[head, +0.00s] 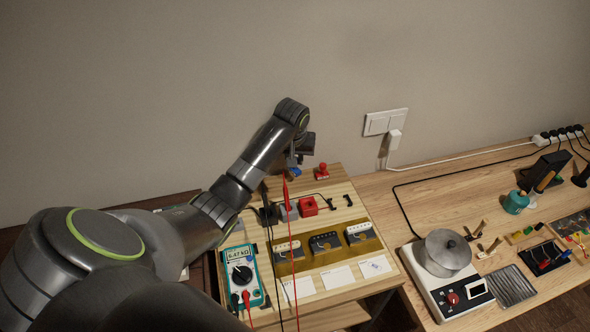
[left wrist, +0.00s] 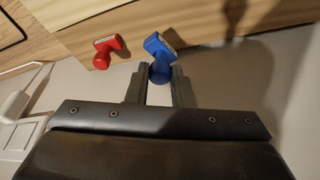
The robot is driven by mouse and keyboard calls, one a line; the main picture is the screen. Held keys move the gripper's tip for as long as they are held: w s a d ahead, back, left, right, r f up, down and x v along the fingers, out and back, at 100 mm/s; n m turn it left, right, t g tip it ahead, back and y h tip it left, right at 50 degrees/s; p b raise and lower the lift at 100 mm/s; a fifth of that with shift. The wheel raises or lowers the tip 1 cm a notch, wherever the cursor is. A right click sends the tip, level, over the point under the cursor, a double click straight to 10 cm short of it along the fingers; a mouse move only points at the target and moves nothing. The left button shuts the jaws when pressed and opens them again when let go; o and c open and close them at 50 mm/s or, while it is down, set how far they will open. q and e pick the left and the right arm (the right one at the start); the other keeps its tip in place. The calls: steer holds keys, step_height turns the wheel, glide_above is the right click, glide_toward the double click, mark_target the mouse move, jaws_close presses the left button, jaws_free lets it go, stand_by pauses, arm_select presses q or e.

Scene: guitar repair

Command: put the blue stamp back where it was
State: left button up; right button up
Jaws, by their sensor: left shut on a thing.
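The blue stamp (left wrist: 160,48) is between the fingertips of my left gripper (left wrist: 157,82) in the left wrist view. The gripper is shut on its rounded knob, and the stamp's block end points away from the fingers. In the head view, the left gripper (head: 297,156) is at the back of the wooden bench, near the wall, with the blue stamp (head: 295,172) just under it. I cannot tell whether the stamp touches the bench. My right gripper is not in view.
A red stamp (head: 322,172) is just right of the blue one. In front are a red block (head: 308,206), a row of pickups (head: 325,242) and a teal multimeter (head: 241,275) with red and black leads. A scale with a pot (head: 445,253) is at right.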

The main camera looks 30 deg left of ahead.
mark_target(294, 169)
arm_select(q)
steer(key=shift+f+p, duration=0.3)
steer(key=shift+f, duration=2)
steer(key=shift+f, duration=0.1)
steer(key=o, duration=0.8)
steer(key=b+v, duration=0.1)
steer(key=v, duration=1.1)
